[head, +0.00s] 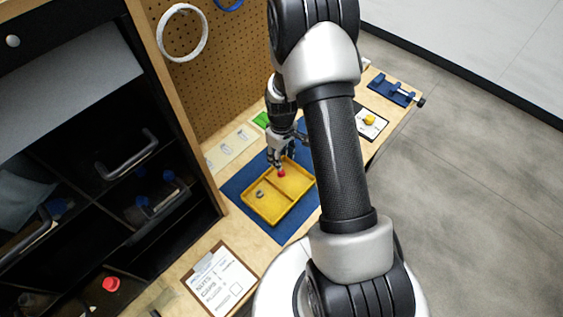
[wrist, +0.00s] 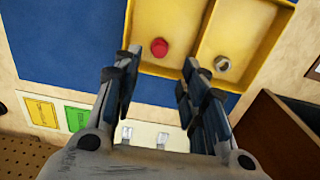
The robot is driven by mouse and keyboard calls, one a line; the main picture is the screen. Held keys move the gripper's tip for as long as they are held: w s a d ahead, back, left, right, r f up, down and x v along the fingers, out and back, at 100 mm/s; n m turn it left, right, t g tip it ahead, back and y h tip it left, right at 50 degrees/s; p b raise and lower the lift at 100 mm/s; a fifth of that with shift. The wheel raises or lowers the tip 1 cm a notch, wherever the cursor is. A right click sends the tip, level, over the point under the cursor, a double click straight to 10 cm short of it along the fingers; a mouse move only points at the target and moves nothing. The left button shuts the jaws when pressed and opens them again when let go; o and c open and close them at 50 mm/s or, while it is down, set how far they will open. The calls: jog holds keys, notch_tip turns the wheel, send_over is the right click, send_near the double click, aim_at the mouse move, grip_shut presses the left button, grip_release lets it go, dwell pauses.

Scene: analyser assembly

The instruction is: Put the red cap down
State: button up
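The red cap (head: 282,174) is in the far compartment of the yellow tray (head: 269,222), seemingly on its floor. In the wrist view the red cap (wrist: 159,47) shows beyond and between my fingertips, with a gap on both sides. My gripper (head: 279,167) is over that compartment, close above the cap. In the wrist view my gripper (wrist: 162,58) is open, with nothing between its fingers. A metal nut (wrist: 222,64) lies in the other compartment, across the divider.
The tray rests on a blue mat (head: 240,184). A clipboard (head: 221,280) lies at the front of the bench. A blue fixture (head: 392,90) and a yellow part (head: 369,120) are at the right. A dark shelf unit (head: 100,165) stands at left, a pegboard (head: 215,85) behind.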

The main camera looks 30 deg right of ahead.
jog(key=s+a+r+m+t, duration=0.1)
jog(key=s+a+r, duration=0.1)
jog(key=r, duration=0.7)
jog(key=s+a+r+t, duration=0.1)
jog(key=s+a+r, duration=0.1)
jog(key=r, duration=0.7)
jog(key=s+a+r+m, duration=0.1)
jog(key=s+a+r, duration=0.15)
jog(key=r, duration=0.65)
jog(key=s+a+r+m+t, duration=0.1)
jog(key=s+r, duration=0.3)
jog(key=s, duration=0.4)
jog(key=s+a+r+m+t, duration=0.1)
jog(key=s+a+r, duration=0.3)
jog(key=s, duration=0.3)
jog(key=shift+s+r+t+p, duration=0.15)
jog(key=shift+s+t+p, duration=0.15)
jog(key=shift+s, duration=0.05)
jog(key=shift+f+b, duration=0.65)
